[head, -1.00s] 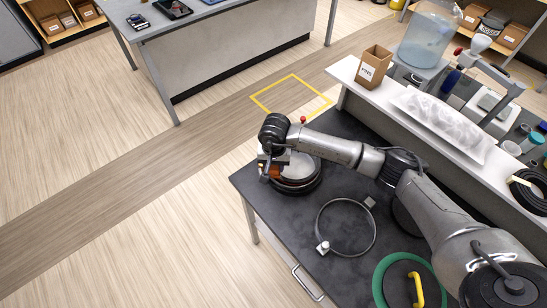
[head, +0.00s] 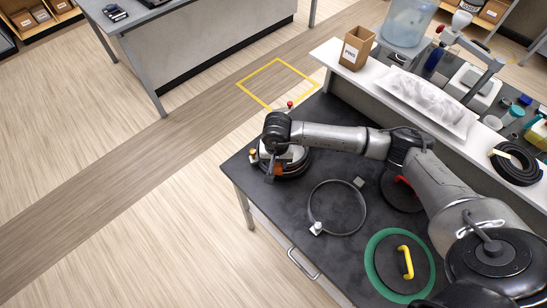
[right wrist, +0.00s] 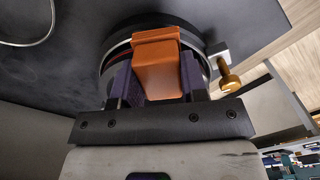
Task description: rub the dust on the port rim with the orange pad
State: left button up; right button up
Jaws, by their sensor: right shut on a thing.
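The port (head: 296,167) is a round raised ring with a pale metal face at the far left corner of the dark bench. My right gripper (head: 273,168) is over its left part, and its wrist hides much of it. In the right wrist view my right gripper (right wrist: 157,78) is shut on the orange pad (right wrist: 158,66), a finger on each side. The pad's far end is in front of the port rim (right wrist: 108,66); I cannot tell whether they touch. A bit of orange pad (head: 278,170) shows in the head view. I cannot make out dust. My left gripper is out of view.
A loose clamp ring (head: 338,233) lies near the bench's front edge. A green ring with a yellow-handled disc (head: 383,284) and a red-handled dark disc (head: 402,203) lie to the right. A brass knob (right wrist: 228,76) stands beside the port. A white shelf (head: 390,92) runs behind.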

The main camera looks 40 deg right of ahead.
dwell(0.3)
jog(key=shift+r, duration=0.2)
jog(key=shift+r+p, duration=0.45)
jog(key=shift+r, duration=0.2)
jog(key=shift+r+p, duration=0.65)
jog(key=shift+r, duration=1.5)
jog(key=shift+r, duration=0.1)
jog(key=shift+r+p, duration=0.65)
jog(key=shift+r, duration=0.8)
